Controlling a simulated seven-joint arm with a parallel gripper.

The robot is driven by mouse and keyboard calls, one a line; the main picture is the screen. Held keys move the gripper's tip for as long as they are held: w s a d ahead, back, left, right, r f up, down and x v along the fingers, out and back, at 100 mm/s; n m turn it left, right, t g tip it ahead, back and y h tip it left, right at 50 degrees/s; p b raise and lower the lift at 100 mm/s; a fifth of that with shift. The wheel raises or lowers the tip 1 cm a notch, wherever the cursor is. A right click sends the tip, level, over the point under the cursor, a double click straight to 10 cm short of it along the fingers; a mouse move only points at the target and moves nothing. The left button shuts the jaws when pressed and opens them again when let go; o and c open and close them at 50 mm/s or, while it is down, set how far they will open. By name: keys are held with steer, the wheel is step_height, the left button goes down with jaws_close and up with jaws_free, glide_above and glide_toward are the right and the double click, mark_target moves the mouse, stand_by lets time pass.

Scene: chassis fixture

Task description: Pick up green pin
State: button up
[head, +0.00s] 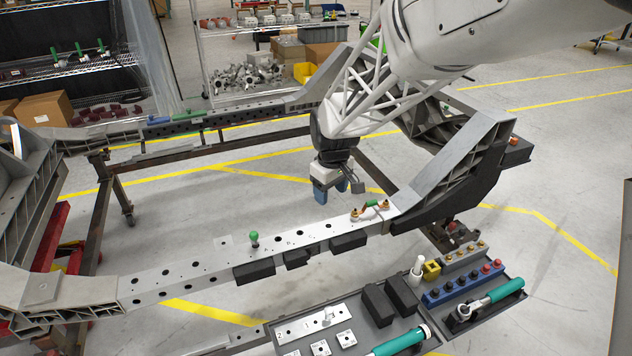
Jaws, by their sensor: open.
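A green pin (254,238) with a round knob stands upright on the top face of the near silver chassis rail (204,262), left of the rail's middle. My gripper (340,190) hangs open from the lattice arm, with blue fingertips pointing down. It is above and to the right of the green pin, apart from it, and nothing shows between the fingers.
A small part with orange and green ends (374,208) sits on the rail's right end. Black blocks (254,272) line the rail's front side. A grey tool tray (405,330) with teal-handled tools stands in front. Shelves (75,62) stand behind.

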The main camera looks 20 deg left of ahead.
steer(key=a+f+n, duration=0.3)
steer(key=a+f, duration=0.4)
steer(key=a, duration=0.5)
steer(key=n, duration=0.2)
glide_above(254, 233)
steer(key=shift+g, duration=0.3)
step_height(254, 233, down, 9)
steer(key=shift+r, duration=0.15)
steer(key=shift+f, duration=1.3)
steer(key=shift+f, duration=2.6)
